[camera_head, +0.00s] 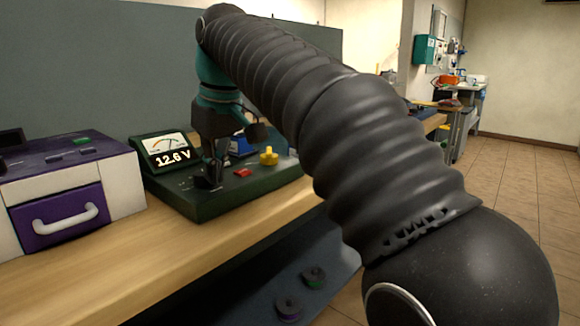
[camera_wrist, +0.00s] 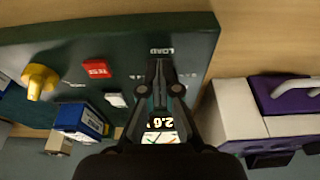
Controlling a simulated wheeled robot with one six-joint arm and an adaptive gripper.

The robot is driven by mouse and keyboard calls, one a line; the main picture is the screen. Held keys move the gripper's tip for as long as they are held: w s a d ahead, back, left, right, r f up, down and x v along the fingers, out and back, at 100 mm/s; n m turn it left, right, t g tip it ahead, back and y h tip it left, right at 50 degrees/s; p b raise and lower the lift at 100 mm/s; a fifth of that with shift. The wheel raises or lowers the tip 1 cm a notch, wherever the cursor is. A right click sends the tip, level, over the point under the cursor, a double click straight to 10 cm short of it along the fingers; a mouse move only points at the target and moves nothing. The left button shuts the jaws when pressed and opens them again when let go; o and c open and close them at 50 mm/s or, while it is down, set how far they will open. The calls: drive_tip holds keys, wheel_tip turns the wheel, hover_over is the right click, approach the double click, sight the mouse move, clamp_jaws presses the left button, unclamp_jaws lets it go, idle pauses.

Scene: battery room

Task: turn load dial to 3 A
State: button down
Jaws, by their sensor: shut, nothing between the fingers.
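The dark green test board (camera_head: 225,205) lies on the wooden bench, with a lit meter reading 12.6 V (camera_head: 172,155) at its back left. The board also shows in the wrist view (camera_wrist: 200,42), with an upside-down LOAD label just beyond my fingertips. My gripper (camera_wrist: 160,68) points down at the board beside that label, its fingers together with nothing seen held. It also shows in the head view (camera_head: 210,182), low over the board's left part. The load dial is not clearly seen; my dark fingers cover that spot. I cannot read its setting or tell whether they touch it.
A yellow knob (camera_head: 268,157), a red TEST button (camera_head: 243,173) and a blue battery (camera_head: 241,147) are on the board, right of my gripper in the head view. A purple and white box (camera_head: 120,185) stands close to its left. The bench front (camera_head: 150,275) is clear.

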drive_tip(key=shift+s+a+p, duration=0.15)
drive_tip(key=shift+p, duration=0.3)
drive_tip(key=shift+s+d, duration=0.3)
drive_tip(key=shift+d, duration=0.05)
wheel_tip(320, 180, up, 3)
drive_tip(key=shift+r+p, duration=0.2)
drive_tip(key=shift+p, duration=0.85)
drive_tip(key=shift+r, duration=1.3)
drive_tip(key=s+d+f+m+t, duration=0.1)
drive_tip(key=s+d+f+m, duration=0.2)
drive_tip(key=d, duration=0.7)
drive_tip(key=s+d+f+m+t, duration=0.1)
drive_tip(key=s+d+f+m, duration=0.1)
drive_tip(key=s+d+f, duration=0.3)
drive_tip(key=s+d+f+m+t+h, duration=0.1)
drive_tip(key=s+d+f, duration=0.4)
drive_tip(key=f, duration=0.6)
drive_tip(key=s+d+f+m+h, duration=0.1)
drive_tip(key=s+d+f+m, duration=0.3)
drive_tip(key=d+f, duration=0.4)
drive_tip(key=shift+s+d+f+t, duration=0.25)
drive_tip(key=shift+s+t, duration=0.15)
drive_tip(key=shift+s, duration=0.45)
